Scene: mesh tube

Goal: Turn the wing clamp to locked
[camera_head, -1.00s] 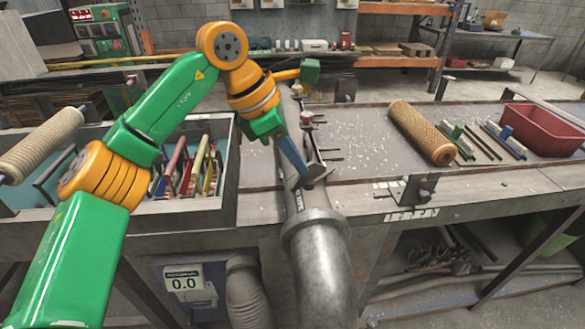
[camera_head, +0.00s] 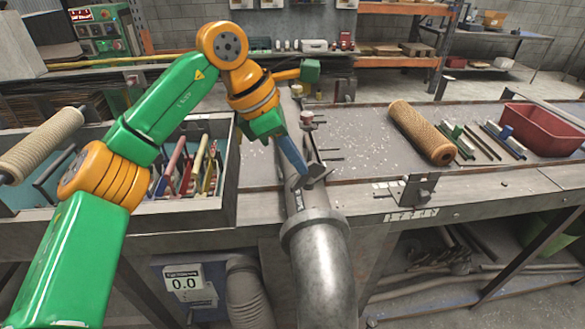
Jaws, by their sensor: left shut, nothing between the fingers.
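A grey wing-shaped piece (camera_head: 315,174), which looks like the wing clamp, sits on top of the metal pipe (camera_head: 312,224) at the bench's front. It appears set at an angle across the pipe; I cannot tell from its shape whether it is locked. My left gripper (camera_head: 302,171) reaches down from the left with blue fingers shut and empty. Its tips are right beside the left side of the wing piece. They seem to touch it or nearly so, and they partly hide what is behind. My right gripper is not in view.
A tool box (camera_head: 228,190) with several coloured-handled tools stands left of the pipe. A tan mesh roll (camera_head: 421,133), several rods (camera_head: 480,142) and a red bin (camera_head: 545,130) lie to the right. A small metal bracket (camera_head: 418,189) sits on the bench's front edge.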

